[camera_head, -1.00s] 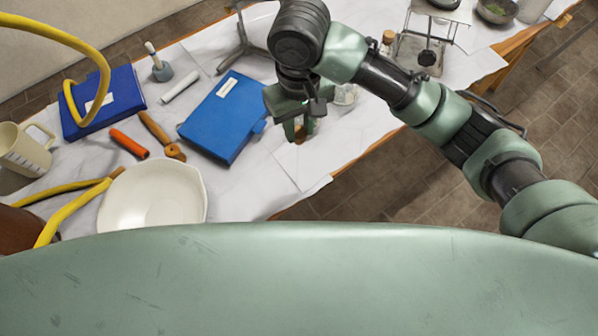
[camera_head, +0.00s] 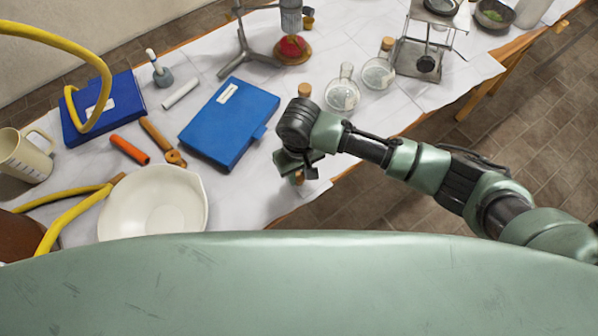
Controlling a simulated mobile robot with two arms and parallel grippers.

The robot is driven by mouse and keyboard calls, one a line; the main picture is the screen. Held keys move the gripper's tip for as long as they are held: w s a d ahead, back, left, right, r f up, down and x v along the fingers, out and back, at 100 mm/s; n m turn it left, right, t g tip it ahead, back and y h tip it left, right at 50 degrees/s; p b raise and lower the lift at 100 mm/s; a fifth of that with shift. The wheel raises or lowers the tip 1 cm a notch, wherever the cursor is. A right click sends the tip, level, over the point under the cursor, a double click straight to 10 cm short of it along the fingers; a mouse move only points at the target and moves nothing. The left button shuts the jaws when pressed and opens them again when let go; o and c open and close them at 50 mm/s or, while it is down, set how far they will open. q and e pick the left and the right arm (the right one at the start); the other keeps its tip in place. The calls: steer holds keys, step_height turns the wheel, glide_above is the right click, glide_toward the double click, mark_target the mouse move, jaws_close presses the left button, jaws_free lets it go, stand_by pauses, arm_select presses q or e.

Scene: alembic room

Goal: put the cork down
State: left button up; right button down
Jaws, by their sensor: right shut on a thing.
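My right gripper (camera_head: 298,178) is low over the front edge of the white-covered table, right of the blue folder. It is shut on the cork (camera_head: 298,179), a small brown piece that shows just below the fingers and is mostly hidden by them. I cannot tell whether the cork touches the table. My left gripper is out of view.
A blue folder (camera_head: 229,121) lies left of the gripper, and a white bowl (camera_head: 140,203) stands at the lower left. An open glass flask (camera_head: 342,94) and a corked flask (camera_head: 378,73) stand behind. A brown cork-like piece (camera_head: 304,90) shows behind my wrist. The front edge is close.

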mark_target(298, 177)
steer(key=shift+f, duration=0.25)
steer(key=shift+f, duration=0.1)
steer(key=c, duration=1.2)
jaws_free()
steer(key=shift+o, duration=0.2)
step_height(298, 177, up, 12)
steer(key=shift+a, duration=0.1)
